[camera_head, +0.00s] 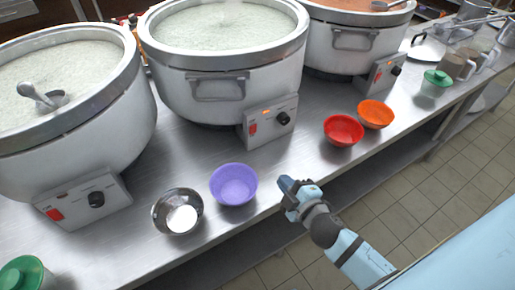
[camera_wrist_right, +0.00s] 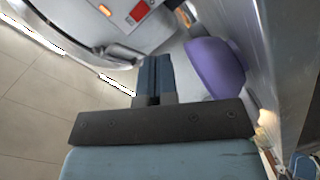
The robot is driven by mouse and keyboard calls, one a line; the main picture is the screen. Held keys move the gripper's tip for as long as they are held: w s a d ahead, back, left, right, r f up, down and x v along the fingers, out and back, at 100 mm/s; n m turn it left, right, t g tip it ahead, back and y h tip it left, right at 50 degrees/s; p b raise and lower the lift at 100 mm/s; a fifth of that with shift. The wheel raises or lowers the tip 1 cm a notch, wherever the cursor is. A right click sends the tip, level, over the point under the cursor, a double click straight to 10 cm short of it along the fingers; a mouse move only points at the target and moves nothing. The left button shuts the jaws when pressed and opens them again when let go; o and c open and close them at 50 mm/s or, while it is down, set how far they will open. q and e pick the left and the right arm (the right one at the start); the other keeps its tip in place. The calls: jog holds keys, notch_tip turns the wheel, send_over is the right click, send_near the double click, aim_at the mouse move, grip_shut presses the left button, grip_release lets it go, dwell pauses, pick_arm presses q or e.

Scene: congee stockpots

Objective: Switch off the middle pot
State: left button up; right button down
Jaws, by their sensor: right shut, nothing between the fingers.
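The middle pot (camera_head: 222,90) is a large steel stockpot of pale congee at the back centre of the steel counter. Its control box (camera_head: 268,121) faces front with a black round knob (camera_head: 283,118), a red switch (camera_head: 253,127) and a small orange light. My right gripper (camera_head: 286,184) is shut and empty, over the counter's front edge, below and apart from the control box. In the right wrist view its fingers (camera_wrist_right: 153,75) are together, and part of a control panel with a red switch (camera_wrist_right: 139,11) shows at the top. My left gripper is not in view.
A purple bowl (camera_head: 233,184) and a metal bowl (camera_head: 180,211) stand left of my right gripper. Red (camera_head: 343,130) and orange (camera_head: 376,114) bowls stand to its right. The left pot (camera_head: 75,115) and right pot (camera_head: 345,48) flank the middle one. Counter before the middle control box is clear.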

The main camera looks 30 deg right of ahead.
aim_at(253, 128)
jog(key=n+b, duration=0.1)
jog(key=w+n+t+b, duration=0.1)
jog(key=b, duration=0.1)
jog(key=shift+w+d+f+n, duration=0.2)
jog(key=shift+d+f+n, duration=0.05)
jog(key=shift+d+n, duration=0.15)
jog(key=shift+w+d+r+n+t+y+b, duration=0.1)
jog(key=shift+w+r+n+t+y+b, duration=0.1)
jog(key=shift+n+t+b, duration=0.25)
jog(key=shift+w+d+r+n+t+y+b, duration=0.1)
jog(key=shift+w+n+t+b, duration=0.15)
jog(key=shift+n+b, duration=0.35)
jog(key=shift+w+r+n+b, duration=0.25)
jog(key=shift+n+b, duration=0.1)
jog(key=shift+n, duration=0.2)
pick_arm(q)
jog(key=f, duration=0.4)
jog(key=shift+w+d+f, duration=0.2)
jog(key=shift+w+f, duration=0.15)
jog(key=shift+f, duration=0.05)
pick_arm(e)
jog(key=shift+r, duration=0.1)
jog(key=shift+w, duration=0.1)
